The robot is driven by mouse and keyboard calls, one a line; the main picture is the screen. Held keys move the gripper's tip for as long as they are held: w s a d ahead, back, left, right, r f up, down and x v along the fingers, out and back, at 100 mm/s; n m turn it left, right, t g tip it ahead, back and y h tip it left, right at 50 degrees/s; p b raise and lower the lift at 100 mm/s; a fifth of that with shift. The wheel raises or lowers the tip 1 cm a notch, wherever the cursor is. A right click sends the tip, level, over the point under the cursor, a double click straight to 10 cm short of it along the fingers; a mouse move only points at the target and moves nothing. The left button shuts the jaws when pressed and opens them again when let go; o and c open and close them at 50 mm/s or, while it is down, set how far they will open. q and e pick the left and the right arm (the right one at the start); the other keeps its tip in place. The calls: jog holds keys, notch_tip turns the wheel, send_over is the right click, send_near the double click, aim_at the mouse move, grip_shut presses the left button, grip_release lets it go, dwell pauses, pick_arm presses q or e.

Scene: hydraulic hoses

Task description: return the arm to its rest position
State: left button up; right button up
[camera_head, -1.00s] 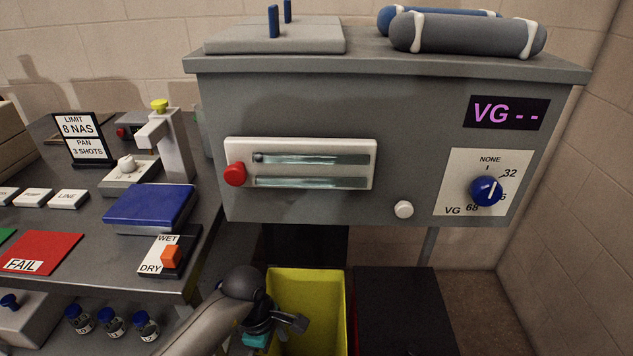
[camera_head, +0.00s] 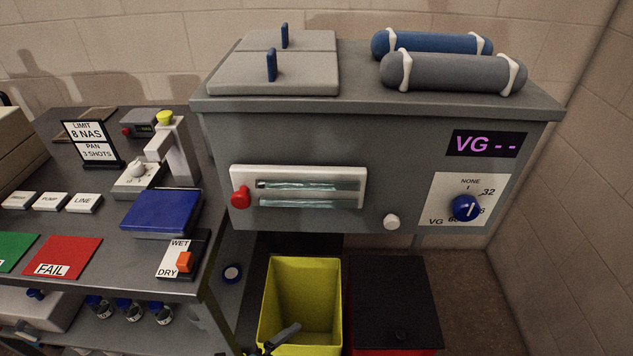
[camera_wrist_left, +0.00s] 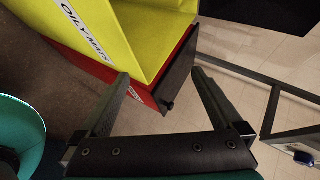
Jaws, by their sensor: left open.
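My left gripper shows at the bottom of the head view (camera_head: 283,338), where only part of it is in frame, in front of the yellow bin (camera_head: 302,262). In the left wrist view its two fingers (camera_wrist_left: 161,77) are spread apart with nothing between them. The yellow bin, labelled for oily mats, fills the top left of that view (camera_wrist_left: 150,38). My right gripper is in neither view.
A red bin with a black lid (camera_head: 392,290) stands right of the yellow bin. The grey cabinet (camera_head: 400,185) overhangs behind both. The bench at left holds a blue pad (camera_head: 162,210), a wet/dry switch (camera_head: 180,258) and a red FAIL card (camera_head: 62,258).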

pick_arm(q)
jog(key=s+a+f+n+g+y+p, duration=0.1)
jog(key=s+a+f+n+g+y, duration=0.1)
jog(key=s+n, duration=0.4)
jog(key=s+a+f+n+g+y+p, duration=0.2)
jog(key=s+a+n, duration=0.4)
jog(key=s, duration=0.8)
jog(key=s+a+f+n+g+y+p, duration=0.2)
jog(key=s+f+n, duration=0.4)
jog(key=s, duration=0.5)
jog(key=a+n+g+y, duration=0.1)
jog(key=a+n+g, duration=0.1)
jog(key=shift+a+y, duration=0.3)
jog(key=shift+a, duration=0.1)
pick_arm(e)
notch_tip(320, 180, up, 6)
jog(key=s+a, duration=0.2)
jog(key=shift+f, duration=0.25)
pick_arm(q)
jog(key=shift+w+f, duration=0.1)
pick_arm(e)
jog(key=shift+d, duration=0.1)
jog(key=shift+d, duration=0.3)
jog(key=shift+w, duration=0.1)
